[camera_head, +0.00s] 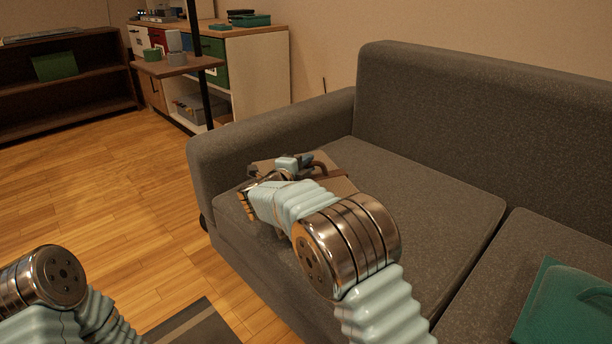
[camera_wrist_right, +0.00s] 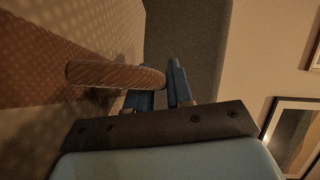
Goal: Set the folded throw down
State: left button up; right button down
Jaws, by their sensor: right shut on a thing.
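In the right wrist view, a rounded brown edge (camera_wrist_right: 112,75) lies at the blue fingers of my right gripper (camera_wrist_right: 160,90). Whether the throw's underside touches the seat, I cannot tell. My left arm shows at the lower left, but its gripper is out of view.
The grey sofa (camera_head: 420,195) has a raised left armrest (camera_head: 265,130) and a backrest. A teal item (camera_head: 568,305) lies on the right seat cushion. A small stand (camera_head: 178,66) holding cups is beyond the armrest, with a cabinet (camera_head: 258,75) behind. The middle of the seat is clear.

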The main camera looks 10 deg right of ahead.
notch_tip(320, 180, down, 2)
jog(key=shift+f, duration=0.25)
jog(key=shift+s, duration=0.1)
jog(key=c, duration=1.5)
grip_release()
jog(key=shift+f+b, duration=0.15)
jog(key=shift+b, duration=0.15)
jog(key=o, duration=0.5)
